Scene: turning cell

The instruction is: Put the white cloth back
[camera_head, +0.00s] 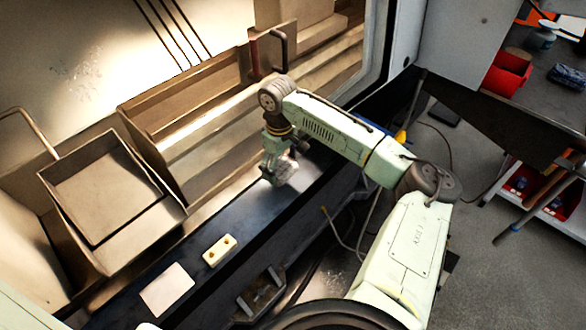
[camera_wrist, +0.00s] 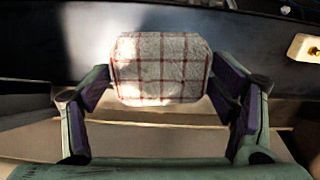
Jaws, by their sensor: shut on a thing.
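The white cloth (camera_wrist: 161,70) is a folded bundle with a red check pattern. In the wrist view it sits between the two fingers of my gripper (camera_wrist: 165,88), which is shut on it. In the head view my gripper (camera_head: 279,165) points down over the dark ledge in front of the machine, with the cloth (camera_head: 286,174) showing pale at its fingertips. I cannot tell whether the cloth touches the ledge.
On the dark ledge (camera_head: 135,262) lie a cream block with two knobs (camera_head: 219,251) and a pale flat square (camera_head: 167,290). A metal bin (camera_head: 107,187) stands at the left. A workbench with a red bin (camera_head: 508,75) is at the upper right.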

